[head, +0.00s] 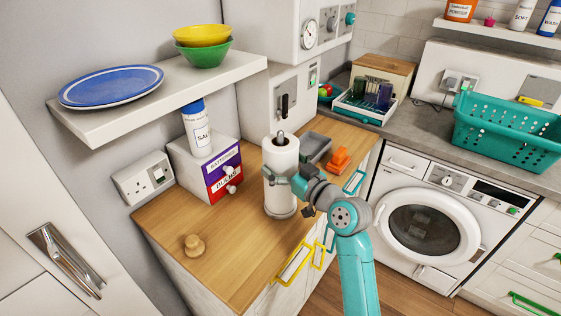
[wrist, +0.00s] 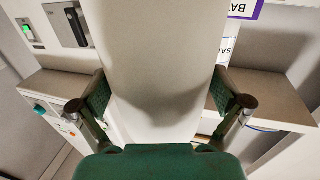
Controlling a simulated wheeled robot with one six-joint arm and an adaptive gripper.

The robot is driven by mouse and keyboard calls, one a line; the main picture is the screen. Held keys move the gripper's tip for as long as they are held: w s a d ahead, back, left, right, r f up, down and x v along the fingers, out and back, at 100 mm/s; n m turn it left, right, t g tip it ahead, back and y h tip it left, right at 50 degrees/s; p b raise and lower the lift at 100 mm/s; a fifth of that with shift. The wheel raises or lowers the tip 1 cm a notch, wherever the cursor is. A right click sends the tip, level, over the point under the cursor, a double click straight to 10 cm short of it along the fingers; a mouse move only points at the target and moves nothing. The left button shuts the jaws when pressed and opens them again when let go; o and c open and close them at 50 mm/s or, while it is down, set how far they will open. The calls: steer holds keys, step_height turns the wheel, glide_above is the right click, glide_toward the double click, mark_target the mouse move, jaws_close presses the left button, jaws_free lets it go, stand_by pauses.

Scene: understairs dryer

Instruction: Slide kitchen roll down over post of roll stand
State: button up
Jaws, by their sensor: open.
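The white kitchen roll (head: 280,160) stands upright on the wooden counter, around the post of the roll stand. The dark tip of the post (head: 281,137) shows above the roll's top, and the grey base of the stand (head: 281,212) shows at its foot. Whether the roll touches the base is hard to tell. My gripper (head: 283,176) is at the roll's right side, about mid-height. In the wrist view, the roll (wrist: 158,50) fills the middle between the open fingers of my gripper (wrist: 160,98), one on each side. Contact with the fingers is unclear.
Left of the roll is a box with drawers (head: 212,175), with a salt container (head: 196,127) on top. A wooden knob-shaped object (head: 194,245) lies at front left. A grey tray (head: 314,147) and an orange object (head: 340,160) are behind right. A shelf (head: 165,95) overhangs the left.

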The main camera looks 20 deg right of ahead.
steer(key=v, duration=1.1)
steer(key=shift+s, duration=0.2)
steer(key=shift+d, duration=0.1)
